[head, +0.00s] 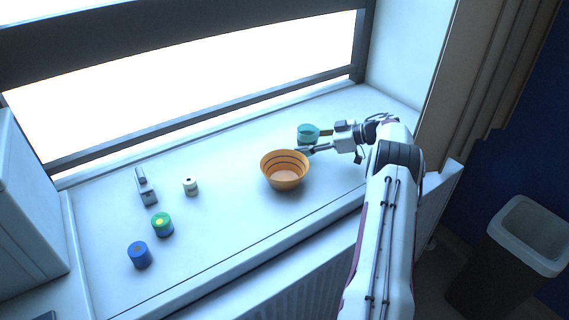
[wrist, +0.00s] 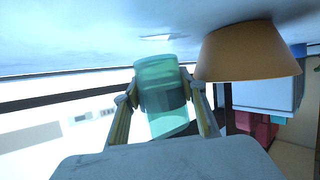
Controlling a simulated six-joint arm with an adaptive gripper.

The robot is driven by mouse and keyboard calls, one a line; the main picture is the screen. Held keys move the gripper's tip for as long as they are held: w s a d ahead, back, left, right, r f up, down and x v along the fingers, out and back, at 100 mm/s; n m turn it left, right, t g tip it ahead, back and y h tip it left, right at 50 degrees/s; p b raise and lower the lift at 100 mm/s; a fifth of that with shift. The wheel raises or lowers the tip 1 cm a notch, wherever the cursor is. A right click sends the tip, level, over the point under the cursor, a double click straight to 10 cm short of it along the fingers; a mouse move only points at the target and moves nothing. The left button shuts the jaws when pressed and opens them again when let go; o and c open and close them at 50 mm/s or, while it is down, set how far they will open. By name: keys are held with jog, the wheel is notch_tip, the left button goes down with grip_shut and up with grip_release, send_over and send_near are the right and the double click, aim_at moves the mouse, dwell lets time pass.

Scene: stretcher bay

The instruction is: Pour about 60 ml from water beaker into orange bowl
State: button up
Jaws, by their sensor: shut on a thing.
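The water beaker (head: 308,131) is a see-through teal cup behind the orange bowl and a little to its right in the head view. My gripper (head: 307,148) is shut on it. In the wrist view, the beaker (wrist: 162,75) sits between both fingers, leaning slightly, with a darker band inside. It seems to be clear of the sill. The orange bowl (head: 285,182) stands upright on the sill, with dark rings and a paler bottom inside. In the wrist view, the bowl (wrist: 248,55) is upside down at upper right, beside the beaker. I cannot tell whether the bowl holds liquid.
The window (head: 200,70) runs behind. The sill between jar and bowl is free.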

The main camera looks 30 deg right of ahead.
jog(key=shift+f, duration=0.65)
jog(key=shift+f, duration=0.1)
